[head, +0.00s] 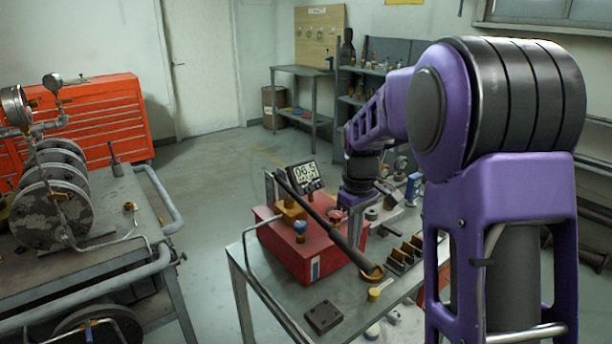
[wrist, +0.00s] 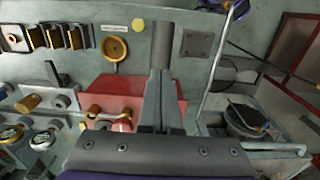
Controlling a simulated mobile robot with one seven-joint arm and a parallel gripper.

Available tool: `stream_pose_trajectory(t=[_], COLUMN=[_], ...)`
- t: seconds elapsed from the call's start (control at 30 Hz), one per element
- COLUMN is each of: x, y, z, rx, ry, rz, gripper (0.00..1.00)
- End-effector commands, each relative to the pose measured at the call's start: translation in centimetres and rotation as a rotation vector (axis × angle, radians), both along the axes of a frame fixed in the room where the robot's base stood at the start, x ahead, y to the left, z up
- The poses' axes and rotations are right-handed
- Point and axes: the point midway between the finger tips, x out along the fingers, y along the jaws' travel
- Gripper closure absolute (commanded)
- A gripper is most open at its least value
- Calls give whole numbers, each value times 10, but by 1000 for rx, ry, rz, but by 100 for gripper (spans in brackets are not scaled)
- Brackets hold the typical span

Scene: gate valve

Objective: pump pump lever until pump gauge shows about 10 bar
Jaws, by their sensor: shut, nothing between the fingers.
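The red pump (head: 290,251) stands on the grey table. My gripper (head: 352,232) points down close over the lever's outer half. In the wrist view my shut, empty gripper (wrist: 163,105) lies in line over the lever's thick end (wrist: 162,45). I cannot tell whether the fingertips touch it. The red pump (wrist: 130,92) is partly hidden behind the gripper there.
A dark square plate (head: 323,317), a yellow-capped item (head: 374,294) and an orange ring (head: 373,273) lie near the lever's end. Holders (head: 405,254) stand to the right. A pipe-and-valve bench (head: 90,255) is at left. Open floor lies behind the table.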

Motion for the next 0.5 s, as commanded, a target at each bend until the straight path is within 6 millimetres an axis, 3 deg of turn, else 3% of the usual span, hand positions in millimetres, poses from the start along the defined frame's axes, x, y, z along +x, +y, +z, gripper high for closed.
stream_pose_trajectory(t=[0.23,0.5], x=[0,0], y=[-1,0], z=[5,60], rx=[-1,0], ry=[-1,-1], rz=[-1,-1], gripper=[100,100])
